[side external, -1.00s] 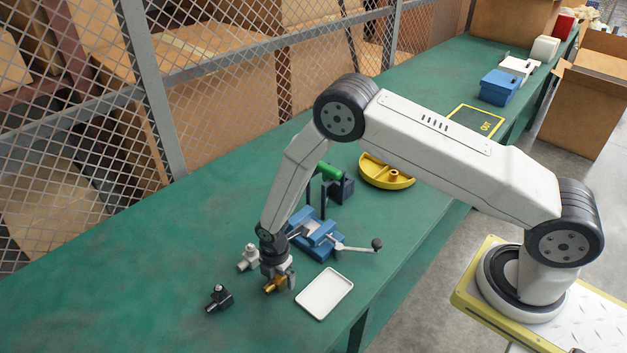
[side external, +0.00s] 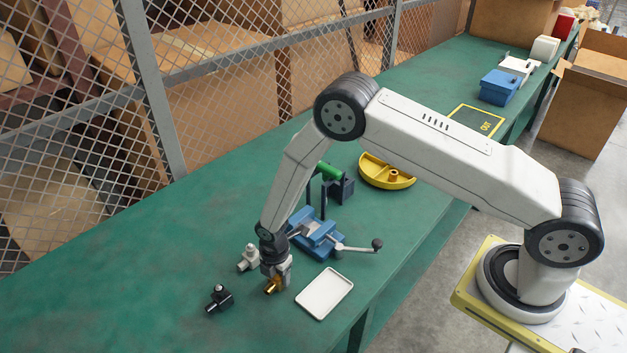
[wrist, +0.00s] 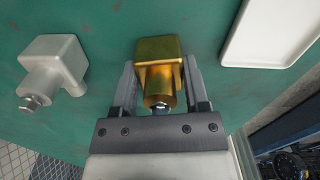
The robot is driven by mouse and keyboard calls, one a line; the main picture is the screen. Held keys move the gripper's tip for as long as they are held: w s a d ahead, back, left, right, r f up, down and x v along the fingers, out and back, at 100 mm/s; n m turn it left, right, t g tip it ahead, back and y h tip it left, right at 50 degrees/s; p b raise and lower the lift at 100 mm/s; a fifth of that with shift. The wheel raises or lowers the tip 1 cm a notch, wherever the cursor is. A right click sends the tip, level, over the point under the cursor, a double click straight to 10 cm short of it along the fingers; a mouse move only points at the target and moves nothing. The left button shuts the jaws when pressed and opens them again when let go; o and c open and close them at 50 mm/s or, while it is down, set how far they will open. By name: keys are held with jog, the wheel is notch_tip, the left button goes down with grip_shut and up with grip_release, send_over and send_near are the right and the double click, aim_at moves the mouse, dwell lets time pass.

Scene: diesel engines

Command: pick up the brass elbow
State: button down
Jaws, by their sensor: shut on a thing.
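The brass elbow (wrist: 160,68) sits between the two fingers of my gripper (wrist: 160,88) in the wrist view, with a finger against each side. My gripper is shut on it. In the side external view the brass elbow (side external: 273,285) shows under my gripper (side external: 277,279), low at the green bench; I cannot tell whether it touches the surface. My fingers hide part of it there.
A light grey elbow (side external: 248,258) stands just left of my gripper, and a black elbow (side external: 219,298) lies farther left. A white tray (side external: 325,293) is close on the right. A blue vise (side external: 318,236) with a handle stands behind. The front left bench is clear.

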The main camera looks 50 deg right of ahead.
jog(key=shift+r, duration=0.9)
jog(key=s+d+r, duration=0.3)
jog(key=s+r, duration=0.8)
jog(key=s, duration=0.2)
jog(key=shift+s, duration=0.35)
jog(key=shift+w, duration=0.15)
jog(key=w+d+m, duration=0.1)
jog(key=w+d, duration=1.3)
jog(key=w, duration=0.3)
jog(key=shift+w+f+m, duration=0.2)
jog(key=shift+w+m, duration=0.2)
